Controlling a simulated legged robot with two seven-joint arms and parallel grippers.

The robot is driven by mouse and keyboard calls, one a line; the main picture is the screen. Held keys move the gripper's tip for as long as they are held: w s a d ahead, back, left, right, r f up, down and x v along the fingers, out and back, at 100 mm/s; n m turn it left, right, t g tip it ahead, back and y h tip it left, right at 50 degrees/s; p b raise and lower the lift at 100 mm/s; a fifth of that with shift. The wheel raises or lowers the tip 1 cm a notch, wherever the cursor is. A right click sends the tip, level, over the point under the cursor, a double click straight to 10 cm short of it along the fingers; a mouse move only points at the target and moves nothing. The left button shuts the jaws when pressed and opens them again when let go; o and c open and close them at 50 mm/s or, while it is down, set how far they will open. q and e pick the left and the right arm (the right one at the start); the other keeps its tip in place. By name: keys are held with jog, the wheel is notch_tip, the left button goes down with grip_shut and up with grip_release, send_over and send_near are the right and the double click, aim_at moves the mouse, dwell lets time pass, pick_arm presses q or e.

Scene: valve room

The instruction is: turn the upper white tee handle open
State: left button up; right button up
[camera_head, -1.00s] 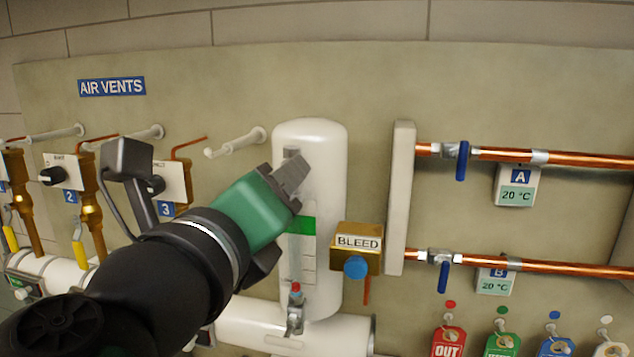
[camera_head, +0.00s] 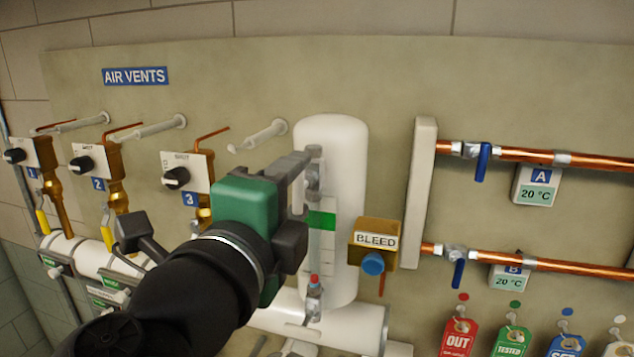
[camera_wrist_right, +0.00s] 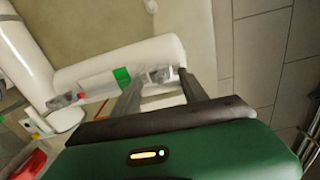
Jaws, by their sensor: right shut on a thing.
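A white upright cylinder (camera_head: 345,150) has a sight gauge on its front with a green band (camera_head: 321,220). A metal fitting (camera_head: 313,178) is at the gauge's upper end. My right gripper (camera_head: 304,186) is at this fitting, its fingers on either side. In the right wrist view my right gripper (camera_wrist_right: 160,88) is shut on the upper white tee handle (camera_wrist_right: 162,100), a pale piece between the fingers. The handle's exact angle is hard to make out. The lower fitting (camera_head: 314,300) has a red tip. My left gripper is not in view.
A brass BLEED block (camera_head: 373,243) with a blue knob is close right of the gripper. Air vent valves with black knobs (camera_head: 176,178) are to the left. Copper pipes (camera_head: 520,155) with blue levers and hanging tags (camera_head: 458,338) are further right.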

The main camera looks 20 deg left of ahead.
jog(key=shift+f+n, duration=0.2)
jog(key=shift+n, duration=0.2)
jog(key=o, duration=1.1)
jog(key=shift+o, duration=1.2)
jog(key=shift+w, duration=0.1)
jog(key=shift+o, duration=0.2)
jog(key=shift+w+a, duration=0.15)
jog(key=shift+w, duration=0.05)
